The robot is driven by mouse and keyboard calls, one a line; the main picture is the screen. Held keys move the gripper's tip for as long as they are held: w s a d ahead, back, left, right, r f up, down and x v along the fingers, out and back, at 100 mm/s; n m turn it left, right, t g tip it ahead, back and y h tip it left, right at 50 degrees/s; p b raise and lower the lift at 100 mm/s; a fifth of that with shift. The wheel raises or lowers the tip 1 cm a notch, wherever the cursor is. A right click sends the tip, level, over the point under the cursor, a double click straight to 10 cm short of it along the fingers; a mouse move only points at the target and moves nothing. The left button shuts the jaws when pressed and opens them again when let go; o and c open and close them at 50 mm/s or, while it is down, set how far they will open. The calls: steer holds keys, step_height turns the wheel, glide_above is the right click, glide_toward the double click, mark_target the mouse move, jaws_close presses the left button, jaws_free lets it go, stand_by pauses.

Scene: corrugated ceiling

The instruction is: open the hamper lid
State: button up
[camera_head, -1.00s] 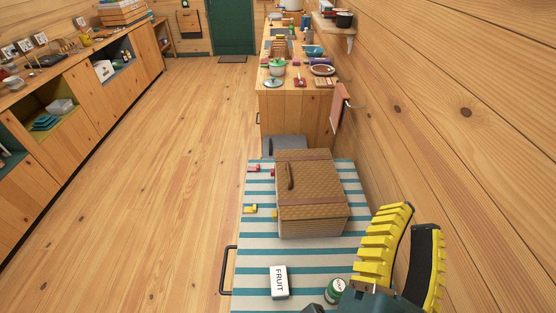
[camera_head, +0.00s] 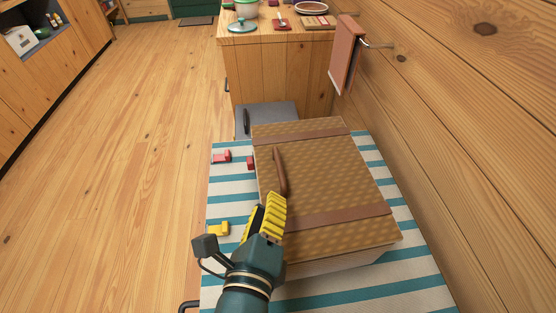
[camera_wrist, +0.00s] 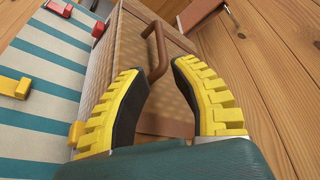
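The hamper (camera_head: 340,180) is a woven tan box with two brown straps on its lid. Its lid lies flat and closed. A brown curved handle (camera_head: 280,172) stands near the lid's left edge. My gripper (camera_head: 272,200) is at the left side of the hamper, just on the near side of the handle. In the wrist view, the handle (camera_wrist: 152,45) rises just ahead of and between the fingertips of my gripper (camera_wrist: 155,68). The yellow-padded fingers are open, with nothing held between them. My gripper hides part of the hamper's near left side.
The hamper sits on a teal-and-white striped cloth (camera_head: 385,295). Red blocks (camera_head: 221,156) and a yellow block (camera_head: 217,229) lie left of it. A grey box (camera_head: 268,118) and wooden counter (camera_head: 280,70) stand behind. The wooden wall is close on the right; open floor lies left.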

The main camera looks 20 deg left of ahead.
mark_target(279, 160)
steer(key=b+x, duration=0.1)
steer(key=x, duration=1.2)
steer(key=shift+r, duration=0.1)
jaws_close()
